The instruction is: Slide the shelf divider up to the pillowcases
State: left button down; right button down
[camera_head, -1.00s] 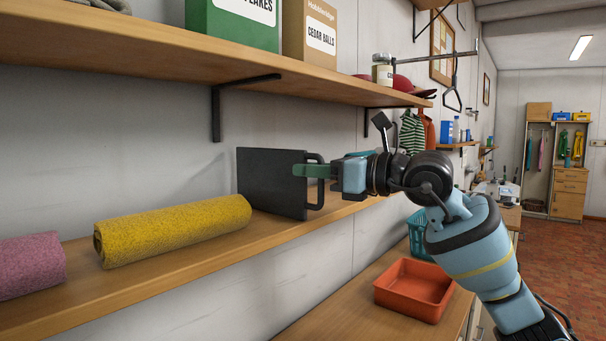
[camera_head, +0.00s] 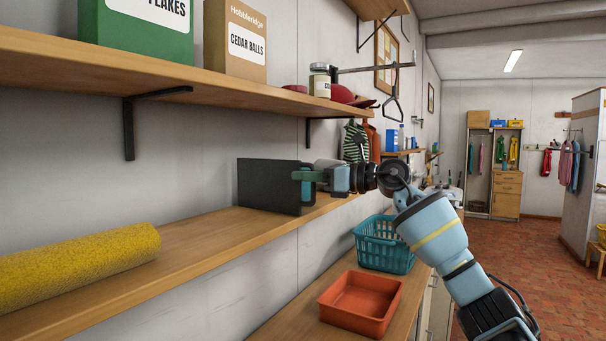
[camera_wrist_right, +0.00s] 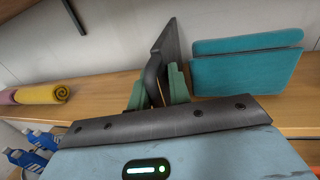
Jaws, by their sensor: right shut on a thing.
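The shelf divider (camera_head: 265,185) is a dark upright plate standing on the lower wall shelf. My right gripper (camera_head: 308,178) is shut on the divider's handle, at its front edge. In the right wrist view, the gripper's green fingers (camera_wrist_right: 157,88) sit either side of the dark handle, with the divider plate (camera_wrist_right: 168,45) behind. Folded teal cloths, seemingly the pillowcases (camera_wrist_right: 245,70), lie stacked on the shelf just right of the divider there, with a narrow gap in the picture. In the head view, the divider and gripper hide them. My left gripper is not in view.
A rolled yellow towel (camera_head: 80,262) lies on the lower shelf (camera_head: 205,238), with bare shelf between it and the divider. An upper shelf (camera_head: 150,75) holds boxes. Below are an orange tray (camera_head: 362,302) and a teal basket (camera_head: 385,245).

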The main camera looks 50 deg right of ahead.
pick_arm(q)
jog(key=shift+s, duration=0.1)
pick_arm(e)
jog(key=shift+d, duration=0.2)
jog(key=c, duration=1.5)
grip_release()
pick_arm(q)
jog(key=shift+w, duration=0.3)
